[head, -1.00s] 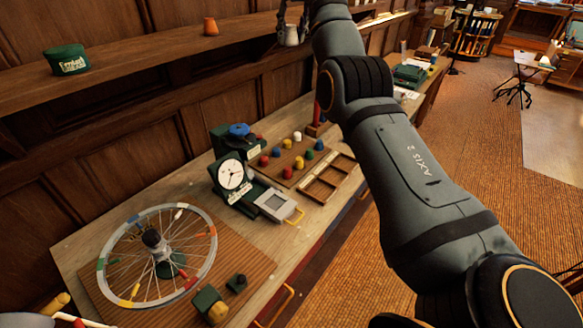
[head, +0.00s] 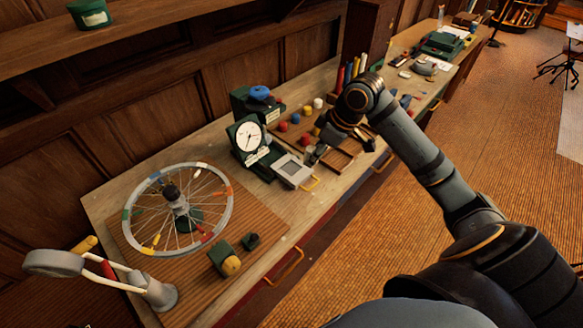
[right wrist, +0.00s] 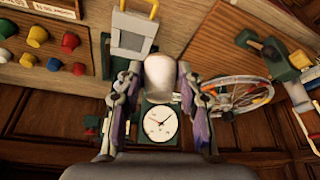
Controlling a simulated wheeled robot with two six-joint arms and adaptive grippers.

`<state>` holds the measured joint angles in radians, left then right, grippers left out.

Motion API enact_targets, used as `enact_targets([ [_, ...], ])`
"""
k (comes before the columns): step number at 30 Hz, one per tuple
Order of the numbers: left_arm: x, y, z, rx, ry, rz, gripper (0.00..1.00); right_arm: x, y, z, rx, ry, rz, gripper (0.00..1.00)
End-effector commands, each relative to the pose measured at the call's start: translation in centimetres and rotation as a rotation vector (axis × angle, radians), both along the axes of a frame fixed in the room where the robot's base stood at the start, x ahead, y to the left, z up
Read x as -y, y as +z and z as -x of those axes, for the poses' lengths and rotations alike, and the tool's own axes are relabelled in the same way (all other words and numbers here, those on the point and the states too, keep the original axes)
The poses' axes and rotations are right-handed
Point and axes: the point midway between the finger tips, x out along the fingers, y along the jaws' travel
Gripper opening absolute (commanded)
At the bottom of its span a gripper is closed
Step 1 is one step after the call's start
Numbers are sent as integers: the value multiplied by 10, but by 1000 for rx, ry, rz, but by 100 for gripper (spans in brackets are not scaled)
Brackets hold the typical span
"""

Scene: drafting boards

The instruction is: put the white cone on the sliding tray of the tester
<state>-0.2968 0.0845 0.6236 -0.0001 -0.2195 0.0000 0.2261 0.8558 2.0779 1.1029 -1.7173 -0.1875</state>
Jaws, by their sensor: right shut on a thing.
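The tester (head: 246,138) is a dark green device with a round white dial, standing on the workbench. Its sliding tray (head: 291,171), pale with a grey square pad and a yellow handle, sticks out at its front. It also shows in the right wrist view (right wrist: 130,38). My right gripper (head: 318,154) is just to the right of the tray, its fingers small and partly hidden by the arm. In the right wrist view it is shut on the white cone (right wrist: 159,80), held between both fingers. My left gripper is not in view.
A board of coloured cones (head: 292,127), including another white one, lies behind the gripper, with a wooden compartment box (head: 341,157) at right. A spoked wheel (head: 152,222) and a small green block stand left and in front. The bench between wheel and tray is partly clear.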

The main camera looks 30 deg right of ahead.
Motion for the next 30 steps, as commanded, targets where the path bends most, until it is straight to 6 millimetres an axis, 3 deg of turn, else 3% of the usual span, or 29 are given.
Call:
enact_targets([
  [1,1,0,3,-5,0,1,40,-7,-6,12,-4,32,5,6],
  [4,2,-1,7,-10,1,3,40,-18,-11,24,0,67,2,6],
  [11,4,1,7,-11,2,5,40,-20,-13,21,7,74,-4,6],
  [15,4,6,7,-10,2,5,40,-21,-21,1,3,74,-14,6],
  [22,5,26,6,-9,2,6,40,-11,-46,-63,0,72,-11,6],
  [30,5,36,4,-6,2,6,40,-3,-99,-104,1,74,-2,6],
])
